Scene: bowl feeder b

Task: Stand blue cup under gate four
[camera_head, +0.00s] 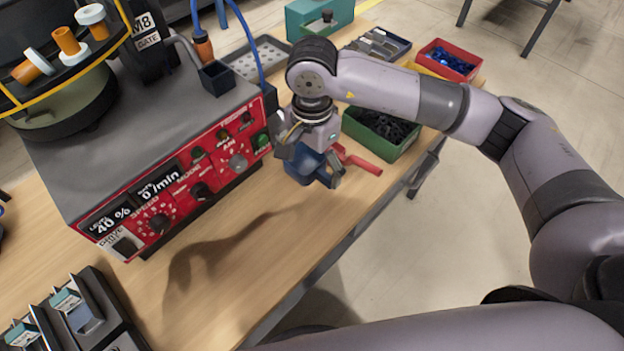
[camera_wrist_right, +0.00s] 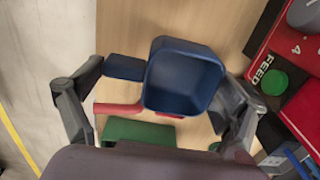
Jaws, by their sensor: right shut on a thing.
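The blue cup (camera_head: 303,168) is in my right gripper (camera_head: 313,166), above the wooden bench in front of the red control panel. In the right wrist view the cup (camera_wrist_right: 184,82) shows its open, square-shaped mouth and a blue tab at its left. The fingers of the right gripper (camera_wrist_right: 160,105) stand on both sides of the cup. A black rack (camera_head: 105,295) with small labelled slots stands at the lower left. I cannot read gate numbers on it, so I cannot tell which is gate four. My left gripper is not in view.
The feeder's control box (camera_head: 170,195) fills the left of the bench. A red-handled tool (camera_head: 358,161) lies beyond the gripper. A green bin (camera_head: 385,150) and a red bin (camera_head: 447,62) stand at the right. The bench (camera_head: 255,265) is clear between rack and gripper.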

